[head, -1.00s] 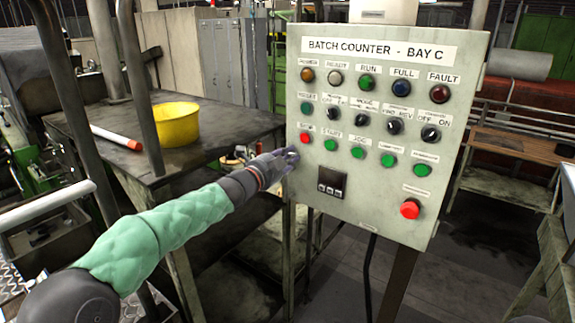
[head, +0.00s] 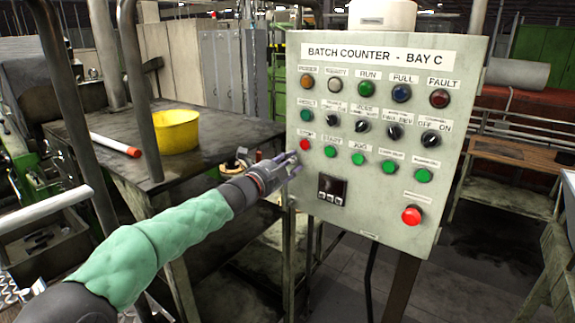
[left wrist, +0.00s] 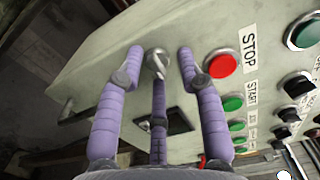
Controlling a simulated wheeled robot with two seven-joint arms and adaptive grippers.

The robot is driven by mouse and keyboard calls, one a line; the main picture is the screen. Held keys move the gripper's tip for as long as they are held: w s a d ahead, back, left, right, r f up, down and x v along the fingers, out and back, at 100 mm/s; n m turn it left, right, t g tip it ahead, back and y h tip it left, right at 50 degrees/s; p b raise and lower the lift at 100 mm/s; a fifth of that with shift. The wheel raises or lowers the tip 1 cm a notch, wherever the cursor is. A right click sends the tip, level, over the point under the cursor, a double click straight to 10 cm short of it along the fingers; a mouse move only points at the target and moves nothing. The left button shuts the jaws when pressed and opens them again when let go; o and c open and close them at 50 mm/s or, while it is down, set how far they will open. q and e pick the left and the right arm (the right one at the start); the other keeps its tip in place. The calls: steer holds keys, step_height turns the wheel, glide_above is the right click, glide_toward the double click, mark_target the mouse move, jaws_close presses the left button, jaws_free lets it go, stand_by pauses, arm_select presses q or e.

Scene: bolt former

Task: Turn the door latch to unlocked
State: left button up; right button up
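The door latch (left wrist: 156,63) is a small round silver piece with a lever on the grey panel, left of the red STOP button (left wrist: 222,65) in the left wrist view. My left gripper (left wrist: 158,70) is open, with two purple fingers on either side of the latch and a third in front, partly covering it. I cannot tell if they touch it. In the head view my left gripper (head: 292,163) is at the left edge of the control panel (head: 370,215), below the STOP button, and hides the latch. My right gripper is not in view.
A dark table (head: 100,133) stands left of the panel with a yellow bowl (head: 176,132) and a white tube with an orange end (head: 115,145). Buttons and switches crowd the panel front, including a red button (head: 411,215) at lower right.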

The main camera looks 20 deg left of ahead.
arm_select(q)
steer(key=shift+a, duration=0.1)
steer(key=v, duration=1.2)
stand_by(0.4)
